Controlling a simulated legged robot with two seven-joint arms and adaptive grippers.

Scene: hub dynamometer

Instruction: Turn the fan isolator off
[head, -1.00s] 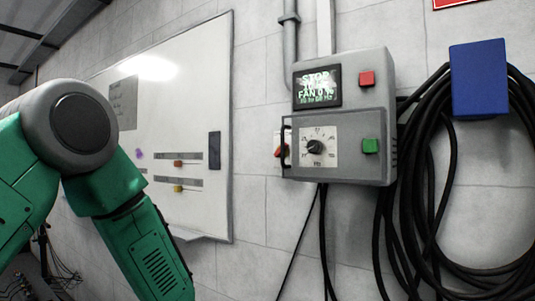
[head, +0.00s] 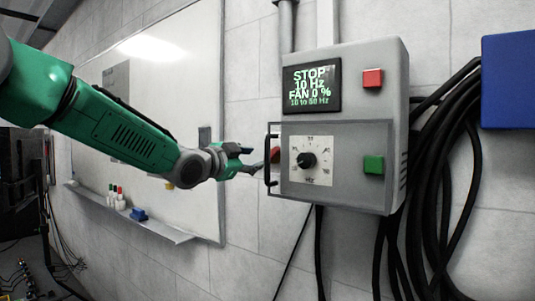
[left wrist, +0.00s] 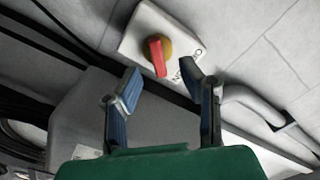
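The fan isolator is a white box (left wrist: 134,42) with a red rotary handle (left wrist: 158,55) on a yellow base in the left wrist view. In the head view its red handle (head: 275,155) shows partly, behind the black bar handle on the control box's left side. My left gripper (head: 250,160) is just left of it. In the left wrist view the left gripper (left wrist: 160,88) is open, its two blue-padded fingers apart and pointing at the red handle, with nothing between them. The letters "NO" show on the white box. My right gripper is not in view.
The grey control box (head: 392,130) has a screen (head: 312,85) reading STOP, 10 Hz, FAN 0 %, a dial (head: 307,160), a red button (head: 372,78) and a green button (head: 373,165). Black cables (head: 440,200) hang at right. A whiteboard (head: 180,80) is at left.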

